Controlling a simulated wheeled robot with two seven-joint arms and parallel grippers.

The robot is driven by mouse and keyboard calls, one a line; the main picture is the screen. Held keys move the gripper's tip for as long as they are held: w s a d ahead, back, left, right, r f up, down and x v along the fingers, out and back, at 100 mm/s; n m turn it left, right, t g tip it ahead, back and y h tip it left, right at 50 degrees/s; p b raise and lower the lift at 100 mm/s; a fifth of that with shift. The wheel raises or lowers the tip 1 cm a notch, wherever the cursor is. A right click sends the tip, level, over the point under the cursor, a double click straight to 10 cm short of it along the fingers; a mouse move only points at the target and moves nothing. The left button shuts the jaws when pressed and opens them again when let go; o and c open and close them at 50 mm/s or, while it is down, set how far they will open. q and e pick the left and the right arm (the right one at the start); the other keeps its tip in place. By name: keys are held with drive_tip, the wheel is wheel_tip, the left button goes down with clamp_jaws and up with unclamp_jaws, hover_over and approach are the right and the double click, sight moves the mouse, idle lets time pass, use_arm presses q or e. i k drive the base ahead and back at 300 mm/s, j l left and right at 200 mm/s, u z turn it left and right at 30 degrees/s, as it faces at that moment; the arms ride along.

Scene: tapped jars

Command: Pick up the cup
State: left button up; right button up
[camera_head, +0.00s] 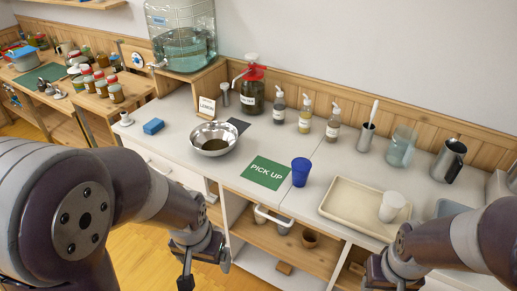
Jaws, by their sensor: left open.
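A blue cup (301,171) stands upright on the white counter, at the right edge of a green mat (265,173) marked "PICK UP". A white cup (391,206) is in the beige tray (345,201) further right. My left gripper (187,281) is open, low in front of the counter and well apart from both cups; its fingers are partly cut off by the bottom edge. My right gripper (376,281) is at the bottom right, in front of the tray; its fingertips cannot be made out.
A steel bowl (213,138) stands left of the mat. Pump bottles (305,115), a red-topped jar (251,90), a tall steel cup (366,132), a glass jar (400,147) and a steel pitcher (448,160) line the back. A blue sponge (153,126) lies at left. Open shelves are below.

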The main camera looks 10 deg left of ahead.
sight(302, 166)
drive_tip(key=i+j+z, duration=0.35)
drive_tip(key=i+j, duration=0.15)
drive_tip(key=i+j+z, duration=0.3)
drive_tip(key=i+j, duration=0.25)
drive_tip(key=j, duration=0.1)
